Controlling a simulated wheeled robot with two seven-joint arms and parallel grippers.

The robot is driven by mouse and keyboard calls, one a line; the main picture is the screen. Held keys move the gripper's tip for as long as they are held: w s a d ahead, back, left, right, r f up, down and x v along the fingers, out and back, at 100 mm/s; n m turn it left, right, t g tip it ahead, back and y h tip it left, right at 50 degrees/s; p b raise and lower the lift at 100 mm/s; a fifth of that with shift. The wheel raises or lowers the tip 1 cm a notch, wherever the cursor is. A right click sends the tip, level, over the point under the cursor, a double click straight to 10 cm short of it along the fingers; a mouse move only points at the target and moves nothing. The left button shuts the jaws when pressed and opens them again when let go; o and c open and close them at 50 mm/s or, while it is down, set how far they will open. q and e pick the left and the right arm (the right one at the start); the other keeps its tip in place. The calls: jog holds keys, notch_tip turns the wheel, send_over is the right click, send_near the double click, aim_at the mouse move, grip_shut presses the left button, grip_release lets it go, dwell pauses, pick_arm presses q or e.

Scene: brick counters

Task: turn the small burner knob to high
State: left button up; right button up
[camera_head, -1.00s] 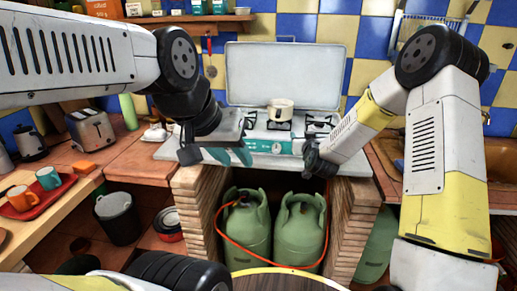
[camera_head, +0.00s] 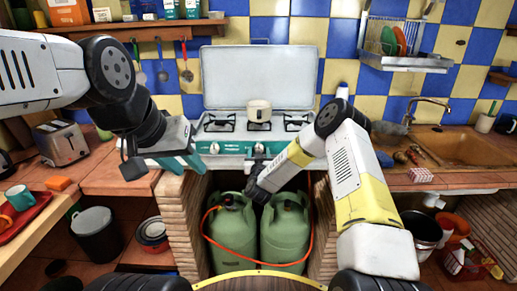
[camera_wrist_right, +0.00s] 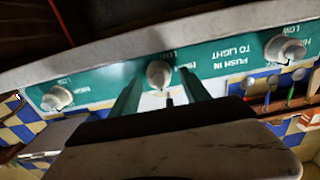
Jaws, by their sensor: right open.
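The stove (camera_head: 232,136) has a teal front panel with round knobs. A left knob (camera_head: 214,148) and a middle knob (camera_head: 259,148) show in the head view. In the right wrist view the panel appears upside down, with three knobs: one at the left (camera_wrist_right: 57,97), the middle one (camera_wrist_right: 158,74) and one at the right (camera_wrist_right: 287,50). My right gripper (camera_wrist_right: 161,86) is open, its fingers on either side of the middle knob's place in the picture; contact is unclear. My left gripper (camera_head: 183,165) hangs before the stove's left end, holding nothing visible.
A white pot (camera_head: 259,111) stands on the hob under the raised lid (camera_head: 258,75). Two green gas bottles (camera_head: 233,232) with an orange hose stand below.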

jog(key=shift+w, duration=0.5)
grip_shut()
